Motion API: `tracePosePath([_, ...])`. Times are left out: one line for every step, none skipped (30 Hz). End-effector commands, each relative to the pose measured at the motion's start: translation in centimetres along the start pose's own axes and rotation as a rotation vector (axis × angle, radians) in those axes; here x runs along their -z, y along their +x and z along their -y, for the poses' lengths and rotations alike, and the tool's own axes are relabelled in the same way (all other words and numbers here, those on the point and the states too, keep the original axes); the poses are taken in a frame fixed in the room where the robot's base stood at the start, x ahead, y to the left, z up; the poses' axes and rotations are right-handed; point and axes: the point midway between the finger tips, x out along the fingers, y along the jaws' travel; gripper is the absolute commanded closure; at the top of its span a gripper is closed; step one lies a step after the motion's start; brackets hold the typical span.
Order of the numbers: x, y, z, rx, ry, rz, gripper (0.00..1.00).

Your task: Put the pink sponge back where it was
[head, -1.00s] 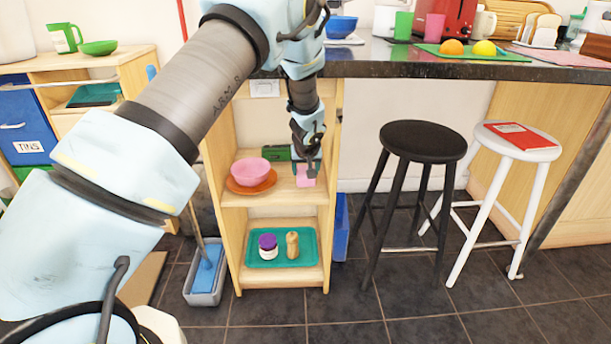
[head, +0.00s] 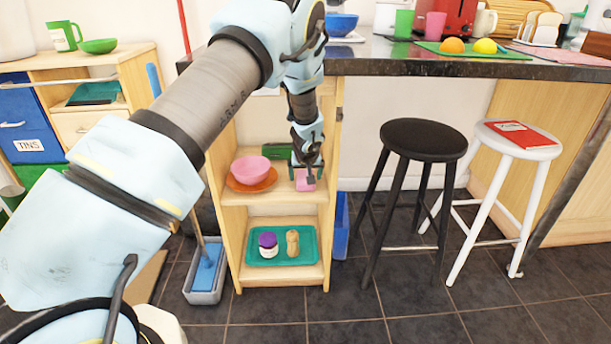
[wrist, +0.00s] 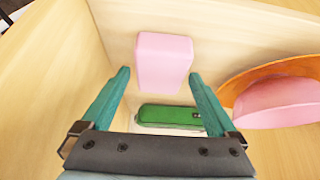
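The pink sponge (head: 304,183) rests on the upper shelf of the wooden shelf unit, near its right side. The sponge (wrist: 163,62) also shows in the wrist view, just ahead of and between the fingertips. My gripper (head: 309,171) is low over the shelf at the sponge and partly covers it in the head view. In the wrist view my gripper (wrist: 160,74) has its two teal fingers spread, with a narrow gap visible at the left of the sponge. I cannot tell if the right finger touches it.
A pink bowl (head: 251,168) on an orange plate (head: 238,185) stands left on the same shelf. A green object (wrist: 168,116) lies close to the fingers. The unit's side panel (head: 332,150) is close on the right. A teal tray (head: 260,261) holds items below.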

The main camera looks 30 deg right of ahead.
Motion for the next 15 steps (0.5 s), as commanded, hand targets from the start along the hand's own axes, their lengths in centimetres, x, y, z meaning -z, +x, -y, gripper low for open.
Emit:
tracePosePath([0.0, 0.0, 0.0, 0.000, 0.000, 0.000, 0.02])
tracePosePath([0.0, 0.0, 0.0, 0.000, 0.000, 0.000, 0.02])
tracePosePath([0.0, 0.0, 0.0, 0.000, 0.000, 0.000, 0.02])
tracePosePath([0.0, 0.0, 0.0, 0.000, 0.000, 0.000, 0.02])
tracePosePath([0.0, 0.0, 0.0, 0.000, 0.000, 0.000, 0.02])
tracePosePath([0.0, 0.0, 0.0, 0.000, 0.000, 0.000, 0.02])
tracePosePath([0.0, 0.0, 0.0, 0.000, 0.000, 0.000, 0.02])
tracePosePath([0.1, -0.1, 0.0, 0.000, 0.000, 0.000, 0.02])
tracePosePath([0.1, -0.2, 0.0, 0.000, 0.000, 0.000, 0.02])
tracePosePath([0.1, -0.5, 0.0, 0.000, 0.000, -0.001, 0.02])
tracePosePath([0.1, -0.7, -0.1, -0.001, 0.000, -0.001, 0.02])
tracePosePath([0.1, -1.2, 0.0, 0.000, 0.001, -0.001, 0.02])
tracePosePath([0.1, -1.6, -0.1, 0.000, 0.001, -0.001, 0.02])
tracePosePath([0.2, -2.1, -0.1, -0.001, 0.001, -0.002, 0.02])
tracePosePath([0.1, -2.9, -0.1, -0.001, 0.000, -0.002, 0.02])
